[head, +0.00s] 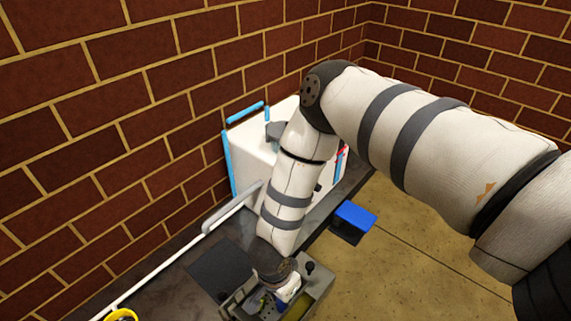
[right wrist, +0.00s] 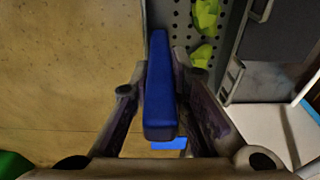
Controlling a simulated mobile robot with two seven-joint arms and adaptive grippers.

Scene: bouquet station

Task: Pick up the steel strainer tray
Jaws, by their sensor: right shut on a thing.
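The steel strainer tray (right wrist: 181,35) shows at the top of the right wrist view as a grey perforated metal surface with yellow-green pieces (right wrist: 204,30) on it. A long blue handle (right wrist: 160,95) runs along its left side. My right gripper (right wrist: 160,88) is shut on this blue handle, with one finger on each side. Where the handle joins the tray is hidden. In the head view, my right gripper (head: 287,285) is low in the picture at a grey-green bin, and its fingers are mostly hidden. My left gripper is not in view.
The grey-green bin (head: 322,284) stands at the bottom of the head view on a dark counter (head: 180,282). A white box with blue edges (head: 250,160) stands behind, near the brick wall. A blue block (head: 355,215) is right of the counter. A yellow ring (head: 121,315) is bottom left.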

